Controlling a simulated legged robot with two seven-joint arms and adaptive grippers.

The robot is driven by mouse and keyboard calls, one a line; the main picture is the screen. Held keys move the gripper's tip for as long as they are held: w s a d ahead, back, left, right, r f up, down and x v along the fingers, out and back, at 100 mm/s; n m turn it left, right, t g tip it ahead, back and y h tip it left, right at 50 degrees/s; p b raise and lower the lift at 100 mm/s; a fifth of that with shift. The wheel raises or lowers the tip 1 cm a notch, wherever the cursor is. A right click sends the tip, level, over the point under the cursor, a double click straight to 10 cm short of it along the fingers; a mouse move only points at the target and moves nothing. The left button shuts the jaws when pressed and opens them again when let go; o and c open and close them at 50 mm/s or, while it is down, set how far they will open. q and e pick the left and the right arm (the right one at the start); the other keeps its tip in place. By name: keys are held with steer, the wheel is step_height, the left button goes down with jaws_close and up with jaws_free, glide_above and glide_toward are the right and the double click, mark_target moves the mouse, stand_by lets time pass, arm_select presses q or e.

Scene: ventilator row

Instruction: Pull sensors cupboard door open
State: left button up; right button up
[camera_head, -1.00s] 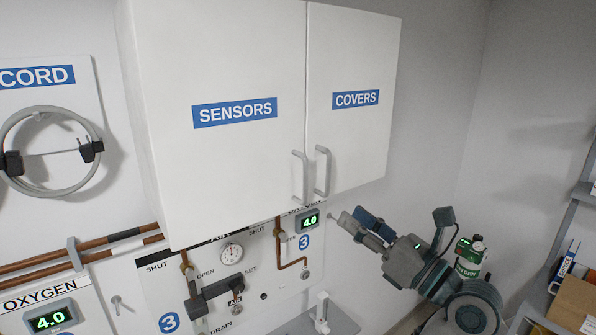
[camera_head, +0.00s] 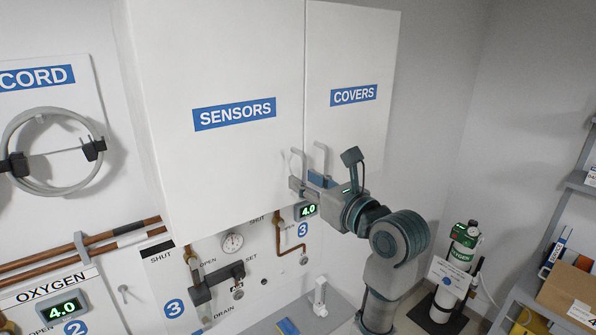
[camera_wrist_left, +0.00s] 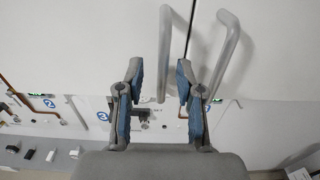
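The white sensors cupboard door (camera_head: 220,60) with a blue SENSORS label is closed, flush with the covers door (camera_head: 352,50) to its right. The sensors handle (camera_head: 295,158) is a grey vertical bar beside the seam; the covers handle (camera_head: 324,155) is close to its right. My left gripper (camera_head: 308,184) is at the lower ends of the handles, hiding part of them. In the left wrist view my left gripper (camera_wrist_left: 159,82) is open. The sensors handle (camera_wrist_left: 164,50) appears between its fingers; contact cannot be told. The covers handle (camera_wrist_left: 228,48) is to the right of the right finger. My right gripper is not in view.
A coiled cord (camera_head: 48,150) hangs left. An oxygen cylinder (camera_head: 459,260) and a shelf with a cardboard box (camera_head: 570,292) stand right.

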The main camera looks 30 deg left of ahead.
arm_select(q)
steer(key=shift+w+a+r, duration=0.1)
steer(key=shift+w+a, duration=0.15)
steer(key=shift+w, duration=0.05)
steer(key=shift+w+d+r, duration=0.1)
steer(key=shift+w+d, duration=0.1)
steer(key=shift+w, duration=0.05)
steer(key=shift+a, duration=0.7)
steer(key=shift+c, duration=1)
steer(key=shift+a+f, duration=0.2)
steer(key=shift+a, duration=0.2)
jaws_close()
steer(key=shift+d, duration=0.1)
steer(key=shift+d, duration=0.1)
